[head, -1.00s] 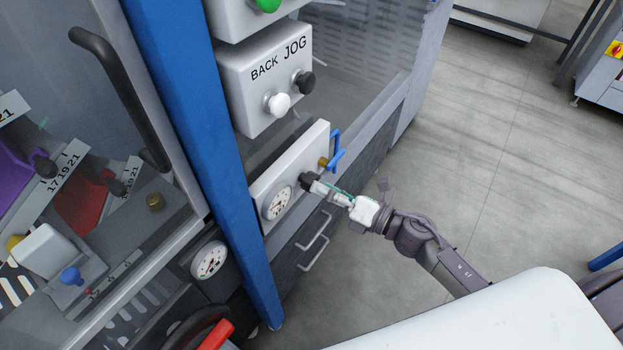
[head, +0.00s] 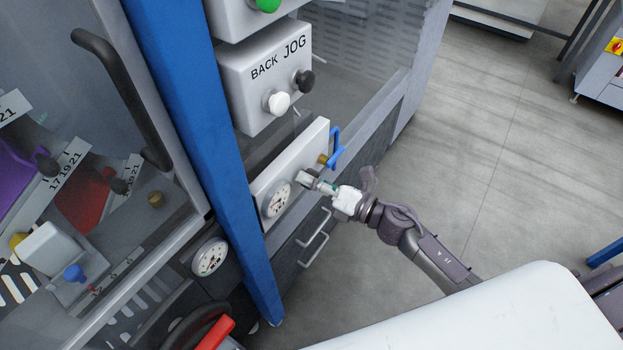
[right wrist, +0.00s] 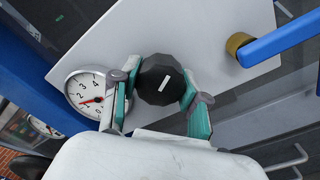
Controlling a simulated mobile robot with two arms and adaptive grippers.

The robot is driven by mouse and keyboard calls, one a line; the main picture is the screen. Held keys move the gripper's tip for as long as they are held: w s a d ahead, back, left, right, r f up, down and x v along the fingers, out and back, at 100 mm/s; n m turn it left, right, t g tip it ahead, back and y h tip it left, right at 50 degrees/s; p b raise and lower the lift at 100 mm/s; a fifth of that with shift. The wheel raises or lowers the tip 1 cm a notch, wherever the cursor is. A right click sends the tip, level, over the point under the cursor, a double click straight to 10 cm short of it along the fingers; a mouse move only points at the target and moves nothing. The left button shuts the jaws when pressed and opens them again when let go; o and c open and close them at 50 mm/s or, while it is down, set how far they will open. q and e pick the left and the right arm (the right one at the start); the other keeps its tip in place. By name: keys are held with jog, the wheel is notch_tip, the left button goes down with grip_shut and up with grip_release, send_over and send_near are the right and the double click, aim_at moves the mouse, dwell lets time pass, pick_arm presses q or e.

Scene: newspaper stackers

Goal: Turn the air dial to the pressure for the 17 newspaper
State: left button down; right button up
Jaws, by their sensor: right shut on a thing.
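The air dial (right wrist: 162,78) is a black faceted knob with a white mark, on a light panel (head: 312,146). My right gripper (head: 311,180) is shut on it; in the right wrist view my right gripper (right wrist: 158,88) has a finger on each side of the knob. Left of the knob is a round white gauge (right wrist: 88,92), which also shows in the head view (head: 276,200). Its red needle points near 1, between 0 and 2. My left gripper is not in view.
A blue lever (head: 336,150) on a brass fitting sticks out right of the dial. A box with BACK and JOG buttons (head: 264,75) is above. A blue post (head: 190,130) stands left, and drawer handles (head: 314,240) are below.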

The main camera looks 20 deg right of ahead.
jog(key=shift+m, duration=0.3)
jog(key=m+p, duration=0.2)
jog(key=m, duration=0.3)
jog(key=shift+r+m+p, duration=0.1)
jog(key=shift+m+p, duration=0.2)
jog(key=m+p, duration=0.2)
jog(key=m, duration=0.4)
jog(key=shift+m+p, duration=0.3)
jog(key=shift+p, duration=0.05)
jog(key=m+p, duration=0.2)
jog(key=m, duration=0.4)
jog(key=shift+t, duration=0.3)
jog(key=m+p, duration=0.1)
jog(key=m, duration=0.4)
jog(key=shift+h, duration=0.3)
jog(key=shift+m, duration=0.4)
jog(key=o, duration=1.1)
jog(key=shift+o, duration=0.2)
